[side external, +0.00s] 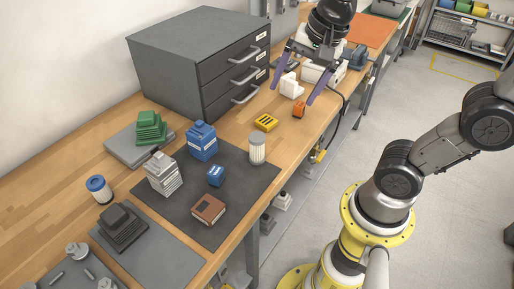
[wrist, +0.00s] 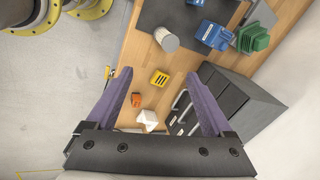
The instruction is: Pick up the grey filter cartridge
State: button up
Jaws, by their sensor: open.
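The grey filter cartridge (side external: 257,148) is a pale ribbed cylinder. It stands upright on the dark mat (side external: 262,180), near the mat's back right corner in the side view. In the wrist view the cartridge (wrist: 167,40) lies beyond my fingertips, near the top middle. My gripper (side external: 291,94) has two purple fingers spread wide with nothing between them. It hangs above the bench to the right of the drawer cabinet, apart from the cartridge. The wrist view also shows my open gripper (wrist: 159,73).
A yellow slotted block (side external: 265,122), an orange piece (side external: 299,109) and a white part (side external: 289,85) lie near my gripper. A grey drawer cabinet (side external: 190,60) stands behind. Blue containers (side external: 202,141), a brown box (side external: 208,209) and a blue-capped cylinder (side external: 98,189) are farther left.

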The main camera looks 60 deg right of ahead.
jog(key=w+f+m+g, duration=0.2)
jog(key=w+f+m, duration=0.1)
jog(key=w+m, duration=0.15)
jog(key=g, duration=0.2)
send_over(257, 135)
notch_tip(257, 135, down, 5)
jog(key=shift+w+f, duration=0.1)
jog(key=shift+w, duration=0.05)
notch_tip(257, 135, down, 9)
jog(key=shift+r, duration=0.1)
jog(key=f, duration=0.4)
jog(key=shift+s+a, duration=0.25)
jog(key=shift+s, duration=0.1)
jog(key=shift+f, duration=0.6)
jog(key=shift+c, duration=0.3)
grip_shut()
